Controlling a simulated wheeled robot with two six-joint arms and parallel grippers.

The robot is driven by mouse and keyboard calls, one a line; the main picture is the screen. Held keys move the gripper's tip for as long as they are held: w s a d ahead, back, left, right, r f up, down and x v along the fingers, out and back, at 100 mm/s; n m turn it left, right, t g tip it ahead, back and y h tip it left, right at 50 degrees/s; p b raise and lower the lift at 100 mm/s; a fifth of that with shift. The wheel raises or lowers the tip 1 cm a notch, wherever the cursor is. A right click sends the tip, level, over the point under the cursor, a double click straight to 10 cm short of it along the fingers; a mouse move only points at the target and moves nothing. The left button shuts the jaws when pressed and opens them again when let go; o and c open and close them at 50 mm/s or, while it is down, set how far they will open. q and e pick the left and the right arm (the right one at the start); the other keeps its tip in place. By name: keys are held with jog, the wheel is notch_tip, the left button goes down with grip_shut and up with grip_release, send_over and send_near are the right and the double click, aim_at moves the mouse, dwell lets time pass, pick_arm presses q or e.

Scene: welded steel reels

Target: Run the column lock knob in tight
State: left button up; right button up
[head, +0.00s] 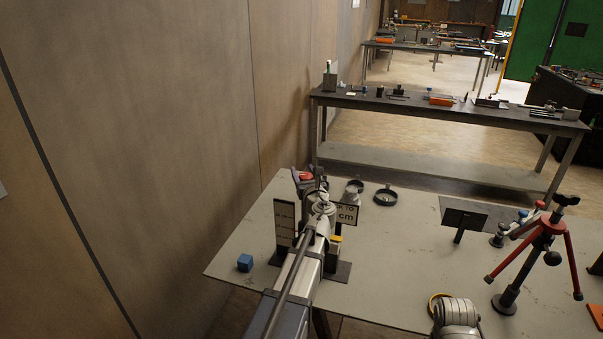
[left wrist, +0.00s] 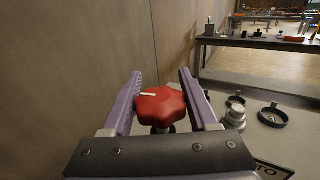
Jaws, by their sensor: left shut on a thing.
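A red lobed knob (left wrist: 160,107) with a white mark on top sits between the two purple fingers of my left gripper (left wrist: 160,98) in the left wrist view. The fingers flank the knob, and the gripper is shut on it. A dark stem shows under the knob; what it screws into is hidden. In the head view the red knob (head: 306,176) shows at the far left part of the table, with my left gripper (head: 309,183) at it, partly hidden by my wrist. My right gripper is not in view.
A wall stands close on the left. The table's middle is clear.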

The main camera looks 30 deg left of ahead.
pick_arm(q)
jog(key=shift+w+d+m+t+h, duration=0.1)
jog(key=shift+d+m+t+h, duration=0.05)
jog(key=shift+m+t+h, duration=0.6)
jog(key=shift+w+d+m+t+h, duration=0.15)
jog(key=shift+m+t+h, duration=0.35)
jog(key=shift+h, duration=0.35)
jog(key=shift+m+h, duration=0.25)
jog(key=shift+h, duration=0.05)
jog(key=o, duration=1.4)
jog(key=shift+s, duration=0.1)
jog(key=v, duration=0.7)
jog(key=shift+s+d+f, duration=0.1)
jog(key=shift+s+d, duration=0.15)
jog(key=shift+s, duration=0.05)
